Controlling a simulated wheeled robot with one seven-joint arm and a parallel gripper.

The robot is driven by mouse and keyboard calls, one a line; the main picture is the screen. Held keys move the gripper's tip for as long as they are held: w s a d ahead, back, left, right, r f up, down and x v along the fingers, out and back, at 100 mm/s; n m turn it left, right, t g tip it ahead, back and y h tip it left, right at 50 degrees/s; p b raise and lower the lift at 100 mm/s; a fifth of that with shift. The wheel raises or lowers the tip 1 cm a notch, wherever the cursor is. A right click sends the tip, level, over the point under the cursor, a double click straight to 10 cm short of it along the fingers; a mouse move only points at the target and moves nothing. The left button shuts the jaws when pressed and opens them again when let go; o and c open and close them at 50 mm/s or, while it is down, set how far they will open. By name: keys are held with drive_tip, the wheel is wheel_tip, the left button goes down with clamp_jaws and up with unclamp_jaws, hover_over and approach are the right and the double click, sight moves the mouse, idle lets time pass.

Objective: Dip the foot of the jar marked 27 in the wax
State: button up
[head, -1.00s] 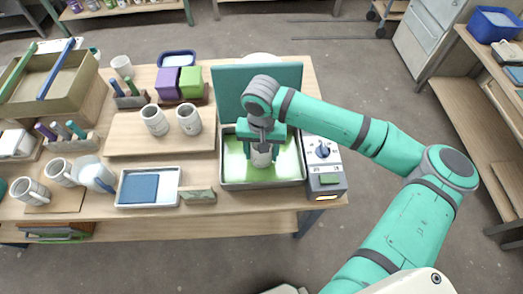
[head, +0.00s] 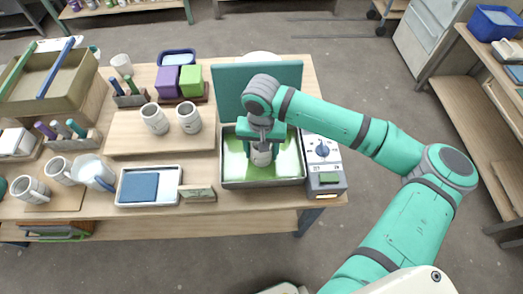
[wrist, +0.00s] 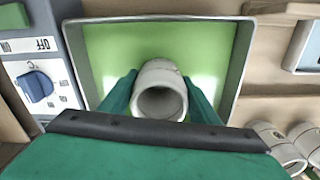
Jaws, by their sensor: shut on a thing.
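My gripper (head: 261,148) is shut on a pale grey jar (head: 261,157), with a finger on each side of it. The jar is upright over or in the green wax (head: 236,166) of the wax pan (head: 222,184); I cannot tell whether its foot touches the wax. The wrist view looks into the jar's open mouth (wrist: 160,100) between the green fingers, with green wax (wrist: 110,50) around it. No number can be read on the held jar. Two similar jars (head: 154,120) (head: 189,119) stand on a wooden board to the left, with dark marks too small to read.
A control box (head: 324,165) with a blue knob adjoins the pan's right side. The raised teal lid (head: 226,85) stands behind it. A white tray with a blue pad (head: 140,187) and a small sign (head: 198,194) lie to the left. Several mugs stand at far left.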

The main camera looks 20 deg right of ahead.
drive_tip(key=shift+r, duration=0.25)
drive_tip(key=shift+r, duration=0.9)
drive_tip(key=shift+r, duration=0.1)
idle(1.2)
drive_tip(key=shift+r, duration=3.65)
